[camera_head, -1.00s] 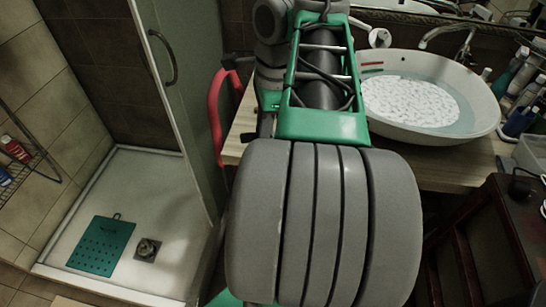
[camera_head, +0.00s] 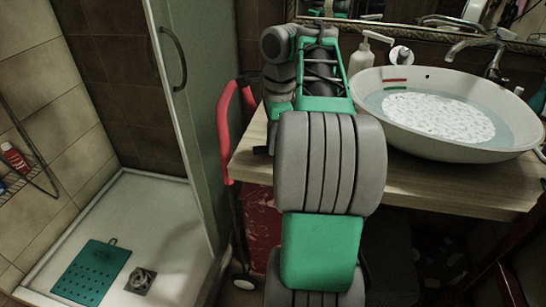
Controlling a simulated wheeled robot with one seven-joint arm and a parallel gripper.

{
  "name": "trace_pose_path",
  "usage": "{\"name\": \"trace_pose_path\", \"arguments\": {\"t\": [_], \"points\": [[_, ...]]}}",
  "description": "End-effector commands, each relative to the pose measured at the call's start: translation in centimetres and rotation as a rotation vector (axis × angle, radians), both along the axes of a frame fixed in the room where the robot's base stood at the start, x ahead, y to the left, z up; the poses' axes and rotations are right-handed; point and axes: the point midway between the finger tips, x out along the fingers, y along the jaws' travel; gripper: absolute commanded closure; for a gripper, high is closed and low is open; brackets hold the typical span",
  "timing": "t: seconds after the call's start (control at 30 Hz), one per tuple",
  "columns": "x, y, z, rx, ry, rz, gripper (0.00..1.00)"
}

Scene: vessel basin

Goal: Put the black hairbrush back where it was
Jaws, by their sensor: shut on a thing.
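My arm rises from the bottom centre in the head view, and its far grey and green links stand over the counter's left part. My gripper is hidden behind these links, so its jaws and anything in them do not show. I cannot make out the black hairbrush. A small dark shape shows beside the arm at the counter's left end; I cannot tell what it is. The wooden counter (camera_head: 420,185) carries a white oval basin (camera_head: 450,150) on the right.
Water and a pale speckled patch (camera_head: 438,116) fill the basin. A soap dispenser (camera_head: 362,55) stands behind it. A red-handled cart (camera_head: 224,125) is left of the counter. The shower door (camera_head: 190,100) and tray (camera_head: 180,220), with a green mat (camera_head: 92,272), are at left.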

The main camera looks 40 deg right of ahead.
Motion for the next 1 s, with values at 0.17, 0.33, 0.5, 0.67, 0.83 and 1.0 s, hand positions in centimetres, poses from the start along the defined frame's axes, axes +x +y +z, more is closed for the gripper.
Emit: {"name": "trace_pose_path", "arguments": {"t": [0.17,0.33,0.5,0.67,0.83,1.0], "points": [[-0.04,-0.02,-1.72,-0.001,-0.002,-0.002,1.00],[-0.06,0.00,-1.50,0.000,-0.001,-0.001,1.00],[-0.06,0.01,-1.78,0.000,0.000,-0.001,0.77],[-0.06,0.01,-1.78,0.000,0.000,-0.001,0.64],[-0.06,0.01,-1.77,0.000,0.000,-0.001,0.59],[-0.06,-0.01,-1.36,0.000,-0.001,-0.002,0.59]]}}
